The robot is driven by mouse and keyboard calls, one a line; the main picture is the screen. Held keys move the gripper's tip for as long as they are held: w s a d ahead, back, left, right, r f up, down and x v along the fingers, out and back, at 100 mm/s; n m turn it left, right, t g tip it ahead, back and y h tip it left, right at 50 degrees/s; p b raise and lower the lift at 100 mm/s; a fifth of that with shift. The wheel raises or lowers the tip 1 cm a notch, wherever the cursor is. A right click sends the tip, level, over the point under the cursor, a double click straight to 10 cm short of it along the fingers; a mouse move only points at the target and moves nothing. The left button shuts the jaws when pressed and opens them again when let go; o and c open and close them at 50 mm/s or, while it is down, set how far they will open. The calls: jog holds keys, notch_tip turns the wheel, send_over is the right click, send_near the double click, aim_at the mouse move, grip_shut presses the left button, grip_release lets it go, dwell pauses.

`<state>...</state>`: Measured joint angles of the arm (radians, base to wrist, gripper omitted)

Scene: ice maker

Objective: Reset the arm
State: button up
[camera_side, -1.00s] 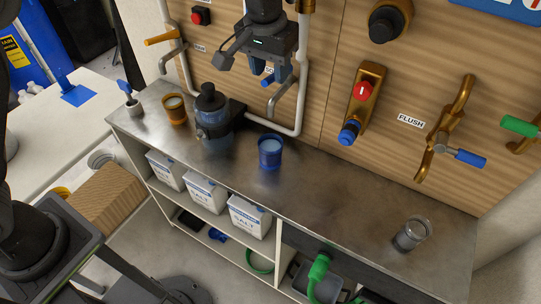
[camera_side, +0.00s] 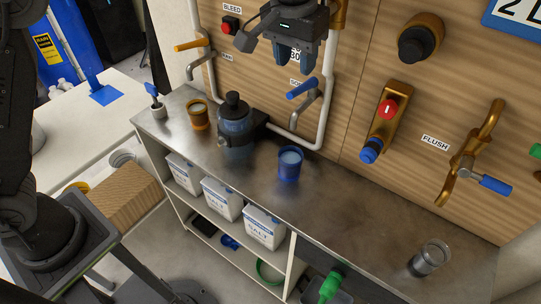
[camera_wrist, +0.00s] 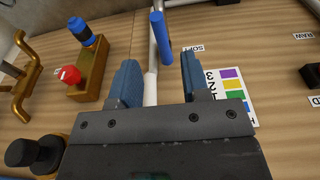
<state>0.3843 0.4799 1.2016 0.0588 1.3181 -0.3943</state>
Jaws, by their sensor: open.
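My gripper (camera_side: 293,55) is in front of the wooden wall panel, above the metal counter (camera_side: 345,190), pointing down in the side view. It is open, with nothing between its blue fingers in the wrist view (camera_wrist: 157,82). A blue-handled valve (camera_side: 303,88) sits just below the fingers in the side view. In the wrist view its blue handle (camera_wrist: 161,38) shows beyond the fingertips, apart from them.
On the counter stand a blue cup (camera_side: 290,163), a dark-topped grinder-like device (camera_side: 234,120), a brass cup (camera_side: 198,115) and a clear glass (camera_side: 429,258). A red-buttoned brass fitting (camera_side: 386,120) and brass valve (camera_side: 468,155) project from the wall. Salt boxes (camera_side: 222,199) sit below.

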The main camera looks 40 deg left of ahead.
jog(key=shift+s+a+r, duration=0.2)
jog(key=shift+a+r, duration=0.05)
jog(key=shift+a, duration=0.1)
jog(key=s+a+r+t, duration=0.2)
jog(key=s+a+r, duration=0.2)
jog(key=s+a, duration=0.6)
jog(key=s+a+f+t, duration=0.1)
jog(key=s+a+f, duration=0.2)
jog(key=s, duration=0.5)
jog(key=s+a+f, duration=0.3)
jog(key=s+a, duration=0.1)
jog(key=s, duration=0.4)
jog(key=shift+a+f+t, duration=0.2)
jog(key=shift+a+t, duration=0.05)
jog(key=shift+t, duration=0.15)
jog(key=shift+w, duration=0.1)
